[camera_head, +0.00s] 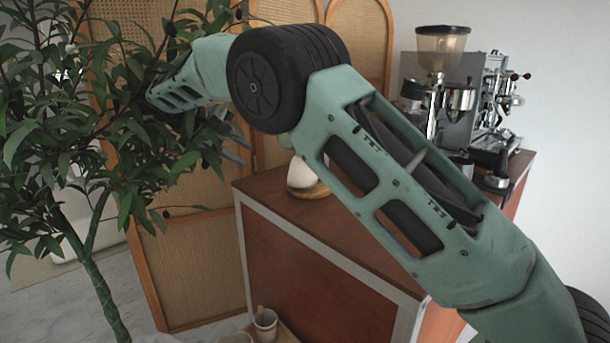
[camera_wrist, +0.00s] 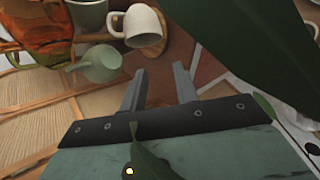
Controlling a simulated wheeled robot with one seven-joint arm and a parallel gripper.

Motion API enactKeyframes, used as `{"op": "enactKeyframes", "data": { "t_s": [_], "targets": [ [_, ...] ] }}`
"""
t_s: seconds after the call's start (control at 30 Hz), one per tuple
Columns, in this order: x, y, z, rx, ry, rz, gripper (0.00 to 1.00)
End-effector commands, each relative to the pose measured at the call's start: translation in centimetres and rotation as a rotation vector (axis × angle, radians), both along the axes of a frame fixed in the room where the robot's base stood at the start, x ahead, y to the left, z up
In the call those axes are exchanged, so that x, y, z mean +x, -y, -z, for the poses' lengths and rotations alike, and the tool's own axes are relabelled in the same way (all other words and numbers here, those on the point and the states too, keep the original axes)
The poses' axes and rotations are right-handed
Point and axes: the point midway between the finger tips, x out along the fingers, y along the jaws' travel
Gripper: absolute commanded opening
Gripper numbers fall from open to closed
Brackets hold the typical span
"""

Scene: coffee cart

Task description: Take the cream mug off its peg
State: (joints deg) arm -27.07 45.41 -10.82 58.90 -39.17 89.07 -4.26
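In the wrist view a cream-white mug (camera_wrist: 143,24) with its handle to the left is near the top, in front of a round wooden piece (camera_wrist: 156,47). Its peg cannot be made out. A pale green mug (camera_wrist: 101,64) is tilted below and left of it, and another greenish mug (camera_wrist: 88,14) is at the top edge. My gripper (camera_wrist: 158,82) is open and empty, its fingertips apart from the mugs. In the head view my gripper (camera_head: 236,148) is partly hidden among leaves, left of a white rounded object (camera_head: 301,173) on a wooden base.
A leafy plant (camera_head: 75,130) crowds my arm, and a dark leaf (camera_wrist: 235,40) covers much of the wrist view. The brown counter (camera_head: 268,198) carries a grinder (camera_head: 442,50) and espresso machine (camera_head: 497,105) at right. A cup (camera_head: 265,324) stands low in front. A cane screen (camera_head: 190,265) stands behind.

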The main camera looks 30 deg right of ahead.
Motion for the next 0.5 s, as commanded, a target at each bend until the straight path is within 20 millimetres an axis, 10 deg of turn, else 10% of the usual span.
{"op": "enactKeyframes", "data": {
  "t_s": [0.5],
  "targets": [
    [0.7,7.5,6.7,0.002,-0.002,0.002,0.30]
  ]
}}
